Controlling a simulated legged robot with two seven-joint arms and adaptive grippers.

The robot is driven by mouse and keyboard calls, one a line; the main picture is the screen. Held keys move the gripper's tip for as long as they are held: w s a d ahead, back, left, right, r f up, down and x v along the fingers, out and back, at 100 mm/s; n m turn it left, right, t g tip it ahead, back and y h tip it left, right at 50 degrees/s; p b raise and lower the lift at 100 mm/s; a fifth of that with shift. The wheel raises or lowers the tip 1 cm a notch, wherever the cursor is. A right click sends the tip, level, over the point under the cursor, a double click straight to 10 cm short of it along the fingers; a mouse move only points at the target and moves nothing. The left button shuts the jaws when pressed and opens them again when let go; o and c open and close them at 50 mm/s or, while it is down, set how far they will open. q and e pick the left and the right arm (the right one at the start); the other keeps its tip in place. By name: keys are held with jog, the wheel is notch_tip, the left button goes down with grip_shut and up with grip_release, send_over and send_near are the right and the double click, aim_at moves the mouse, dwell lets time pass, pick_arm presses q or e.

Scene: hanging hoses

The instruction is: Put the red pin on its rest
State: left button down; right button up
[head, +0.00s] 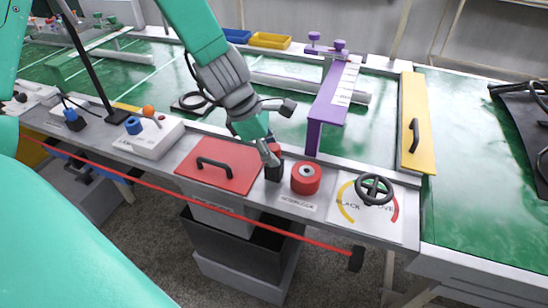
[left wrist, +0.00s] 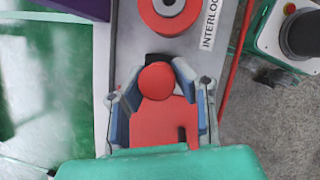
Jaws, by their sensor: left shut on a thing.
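The red pin shows as a round red knob (left wrist: 157,80) between the fingers of my left gripper (left wrist: 160,92) in the left wrist view. In the head view my left gripper (head: 268,150) points down at the grey ledge, with a bit of red (head: 274,149) at its tip. A black block (head: 274,172) sits right below the tip; whether the pin touches it or stands in it I cannot tell. Just right of it is a red ring-shaped block (head: 306,178) with a grey centre, by the INTERLOCK label (head: 297,202). My right gripper is out of view.
A red lid (head: 235,172) with a black handle lies left of the black block. A black valve wheel (head: 374,189) is on the right panel. A purple stand (head: 327,108) rises behind the gripper. A red cord (head: 150,184) runs across the front.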

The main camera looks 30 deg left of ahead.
pick_arm(q)
jog(key=shift+w+a+f, duration=0.15)
jog(key=shift+a+f, duration=0.1)
jog(key=shift+f, duration=0.35)
jog(key=shift+w+a, duration=0.1)
jog(key=shift+a, duration=0.05)
jog(key=c, duration=1.6)
grip_release()
jog(key=shift+r, duration=0.1)
jog(key=shift+c, duration=0.2)
jog(key=o, duration=0.4)
jog(key=shift+c, duration=0.2)
jog(key=shift+d+r, duration=0.15)
jog(key=shift+d, duration=0.4)
jog(key=shift+r, duration=0.15)
jog(key=p+v, duration=0.4)
jog(key=v, duration=0.7)
jog(key=shift+a+r+p, duration=0.3)
jog(key=shift+p, duration=0.1)
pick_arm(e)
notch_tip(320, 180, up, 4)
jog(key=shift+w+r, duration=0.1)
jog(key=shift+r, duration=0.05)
